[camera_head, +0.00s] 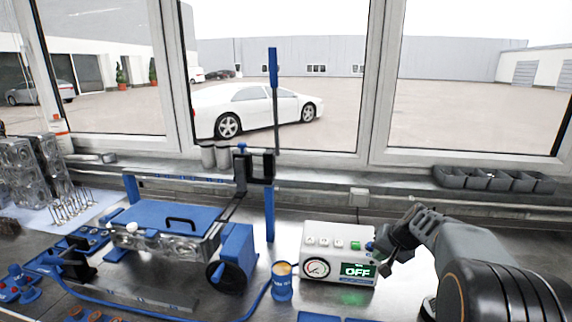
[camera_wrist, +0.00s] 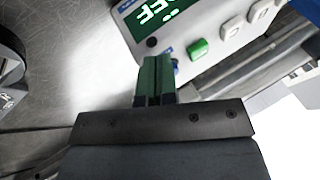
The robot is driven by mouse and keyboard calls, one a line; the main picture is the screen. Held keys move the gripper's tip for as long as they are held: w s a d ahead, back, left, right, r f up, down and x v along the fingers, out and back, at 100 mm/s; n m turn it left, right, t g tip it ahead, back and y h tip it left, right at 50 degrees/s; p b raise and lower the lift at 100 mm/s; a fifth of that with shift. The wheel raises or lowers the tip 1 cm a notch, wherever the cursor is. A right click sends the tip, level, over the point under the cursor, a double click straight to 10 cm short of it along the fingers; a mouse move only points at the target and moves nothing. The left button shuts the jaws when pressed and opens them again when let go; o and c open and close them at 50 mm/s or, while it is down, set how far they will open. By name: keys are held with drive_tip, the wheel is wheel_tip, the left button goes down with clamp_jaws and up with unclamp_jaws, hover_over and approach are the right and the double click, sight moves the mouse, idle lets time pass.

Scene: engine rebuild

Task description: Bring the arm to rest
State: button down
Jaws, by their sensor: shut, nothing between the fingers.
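My arm (camera_head: 440,245) reaches in from the lower right in the head view. My gripper (camera_head: 371,247) is at the right end of a white control box (camera_head: 316,238), close to its upper right corner. In the wrist view my gripper (camera_wrist: 157,78) is shut and empty, its two fingers together. The box (camera_wrist: 205,28) is just beyond the fingertips there, with a green button and a display. The display reads OFF in the head view. I cannot tell whether the fingertips touch the box.
A blue engine fixture (camera_head: 165,216) with a handwheel stands left of the box. A blue cup (camera_head: 282,287) stands at the box's left. A dark bin tray (camera_head: 495,180) lies by the window at the right. A tall blue-handled lever (camera_head: 274,70) rises behind.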

drive_tip(key=s+a+n+h, duration=0.1)
drive_tip(key=s+a, duration=0.2)
drive_tip(key=s, duration=0.4)
drive_tip(key=s+a+n+h, duration=0.1)
drive_tip(key=s+a, duration=0.3)
drive_tip(key=s, duration=0.4)
drive_tip(key=s+a+n+g+h, duration=0.1)
drive_tip(key=s+a+n, duration=0.2)
drive_tip(key=s, duration=0.5)
drive_tip(key=shift+a+r, duration=0.45)
drive_tip(key=shift+a, duration=0.25)
